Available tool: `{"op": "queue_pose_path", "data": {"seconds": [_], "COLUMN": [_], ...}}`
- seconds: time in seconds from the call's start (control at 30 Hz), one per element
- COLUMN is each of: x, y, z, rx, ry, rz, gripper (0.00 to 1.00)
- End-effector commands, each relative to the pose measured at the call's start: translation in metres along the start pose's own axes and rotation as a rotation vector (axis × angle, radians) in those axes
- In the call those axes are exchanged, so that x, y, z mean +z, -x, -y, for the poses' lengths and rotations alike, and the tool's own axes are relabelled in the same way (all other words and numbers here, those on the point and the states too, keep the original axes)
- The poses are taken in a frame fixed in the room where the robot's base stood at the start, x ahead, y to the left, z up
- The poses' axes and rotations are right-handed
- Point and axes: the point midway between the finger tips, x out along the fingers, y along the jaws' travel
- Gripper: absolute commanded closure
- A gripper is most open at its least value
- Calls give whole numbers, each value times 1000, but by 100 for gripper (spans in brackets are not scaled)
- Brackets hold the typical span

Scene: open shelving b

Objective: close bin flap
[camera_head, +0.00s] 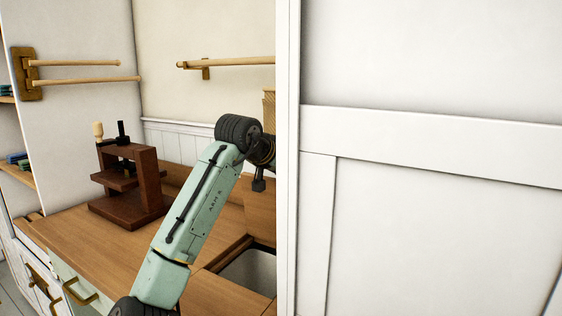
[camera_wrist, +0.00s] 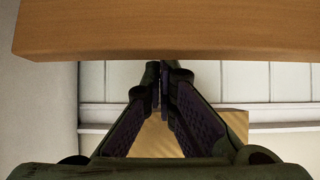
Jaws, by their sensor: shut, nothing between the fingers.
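The bin flap (camera_head: 260,212) is a wooden board standing raised behind a square opening in the wooden counter. The pale bin (camera_head: 252,270) shows inside this opening, partly cut off by a white panel. My arm reaches over the counter, and its end passes behind the white panel's edge, so my gripper is mostly hidden in the head view. In the wrist view my gripper (camera_wrist: 159,84) is shut and empty, with its fingertips together. A thick wooden board, probably the flap, spans the top of that view just beyond the fingertips; contact cannot be told.
A large white panel (camera_head: 430,80) fills the right of the head view. A dark wooden press (camera_head: 128,185) stands on the counter (camera_head: 95,240) at left. Wooden rails (camera_head: 85,80) are on the walls. A lighter wooden piece (camera_wrist: 160,140) shows behind the fingers.

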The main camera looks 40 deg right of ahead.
Motion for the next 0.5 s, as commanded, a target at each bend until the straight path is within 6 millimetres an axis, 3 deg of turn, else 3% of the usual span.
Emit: {"op": "queue_pose_path", "data": {"seconds": [0.2, 0.5], "x": [0, 0], "y": [-16, -16], "z": [0, 0], "rx": [0, -1], "ry": [0, 0], "rz": [-1, -2], "gripper": [100, 100]}}
